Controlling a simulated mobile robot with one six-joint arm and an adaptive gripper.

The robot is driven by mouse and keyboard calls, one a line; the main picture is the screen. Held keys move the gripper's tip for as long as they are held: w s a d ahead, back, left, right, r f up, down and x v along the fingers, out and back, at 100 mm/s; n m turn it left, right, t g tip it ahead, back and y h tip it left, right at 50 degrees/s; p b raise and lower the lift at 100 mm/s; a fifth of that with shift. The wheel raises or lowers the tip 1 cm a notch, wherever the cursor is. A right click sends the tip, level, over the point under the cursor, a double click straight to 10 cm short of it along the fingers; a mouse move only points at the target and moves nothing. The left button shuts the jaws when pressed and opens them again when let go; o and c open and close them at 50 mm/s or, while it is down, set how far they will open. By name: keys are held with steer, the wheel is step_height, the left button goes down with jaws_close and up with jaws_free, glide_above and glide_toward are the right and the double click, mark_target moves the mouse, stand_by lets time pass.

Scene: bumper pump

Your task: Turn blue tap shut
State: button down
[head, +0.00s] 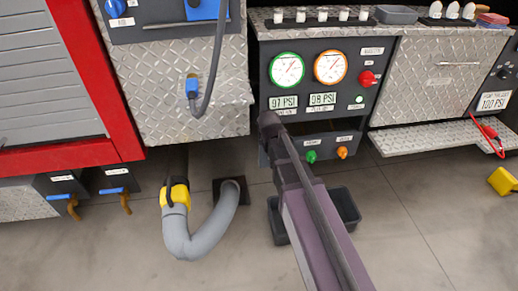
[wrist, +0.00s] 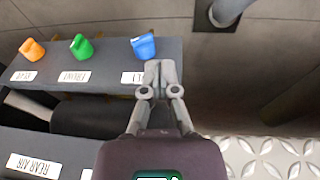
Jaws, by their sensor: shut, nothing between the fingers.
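The blue tap (wrist: 144,46) is on a dark panel (wrist: 90,65) in the wrist view, at the right end of a row with a green tap (wrist: 81,46) and an orange tap (wrist: 32,49). My gripper (wrist: 160,66) is shut and empty, its fingertips right beside the blue tap at its lower right. I cannot tell whether they touch it. In the head view my arm hides the blue tap, while the green tap (head: 311,156) and orange tap (head: 342,151) show to its right.
Two gauges (head: 288,70) sit above the taps. A grey hose (head: 190,240) with a yellow collar (head: 175,194) lies left of my arm. A dark bin (head: 345,207) stands on the floor below the taps. A diamond-plate step (head: 435,138) juts out at right.

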steer(key=s+d+r+m+g+y+p, duration=0.1)
steer(key=s+d+r+p, duration=0.4)
steer(key=s+d, duration=0.7)
steer(key=shift+s+d+m+g, duration=0.35)
steer(key=shift+s+g, duration=0.45)
steer(key=shift+s, duration=0.4)
steer(key=shift+r, duration=0.1)
